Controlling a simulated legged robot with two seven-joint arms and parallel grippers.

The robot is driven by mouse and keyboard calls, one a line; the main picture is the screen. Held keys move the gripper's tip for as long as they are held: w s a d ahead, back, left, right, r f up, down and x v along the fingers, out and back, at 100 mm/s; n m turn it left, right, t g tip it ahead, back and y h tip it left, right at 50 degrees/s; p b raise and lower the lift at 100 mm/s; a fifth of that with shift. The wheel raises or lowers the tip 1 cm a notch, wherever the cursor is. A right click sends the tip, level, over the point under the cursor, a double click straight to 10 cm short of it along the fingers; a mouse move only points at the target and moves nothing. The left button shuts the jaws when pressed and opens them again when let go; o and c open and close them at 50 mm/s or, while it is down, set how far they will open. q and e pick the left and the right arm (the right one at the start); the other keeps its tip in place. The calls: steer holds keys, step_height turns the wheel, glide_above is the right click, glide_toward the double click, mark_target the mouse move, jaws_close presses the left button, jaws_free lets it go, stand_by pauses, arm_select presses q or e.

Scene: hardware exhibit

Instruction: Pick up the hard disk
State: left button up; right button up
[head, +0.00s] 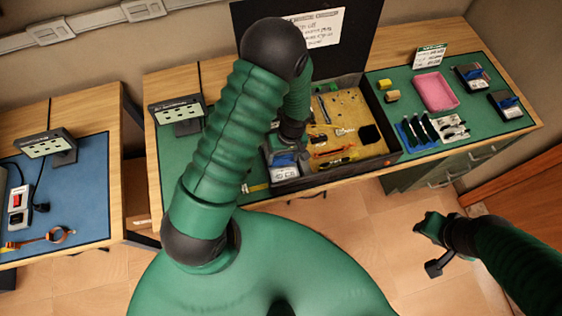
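An open dark case (392,158) stands on the bench with its lid raised. In its front left corner lies a grey and blue item with a white label (285,172), which may be the hard disk; my arm hides part of it. My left arm reaches over the case, and the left gripper (286,150) is down at this item. Its fingertips are too small and dark to show whether they hold it. Two similar dark and blue units, one farther back (470,76) and one nearer (506,104), lie on the green mat at right. My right gripper (429,246) is open and empty above the floor.
The case also holds tools on a yellowish base (348,108). A pink tray (436,91), small yellow rolls (391,96) and dark tools (420,130) lie on the right mat. A second bench with a blue mat (85,170) stands farther left.

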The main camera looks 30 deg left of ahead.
mark_target(283, 157)
arm_select(q)
steer(key=shift+c, duration=1.4)
steer(key=shift+r, duration=0.1)
step_height(283, 157, up, 9)
steer(key=shift+r+b, duration=0.1)
steer(key=shift+b, duration=0.3)
steer(key=shift+t+h, duration=0.5)
steer(key=shift+t, duration=0.1)
steer(key=f+b, duration=0.5)
steer(key=f, duration=0.2)
steer(key=shift+w+b, duration=0.2)
steer(key=shift+b, duration=0.2)
steer(key=shift+d, duration=0.1)
steer(key=shift+f, duration=0.2)
steer(key=shift+f, duration=0.25)
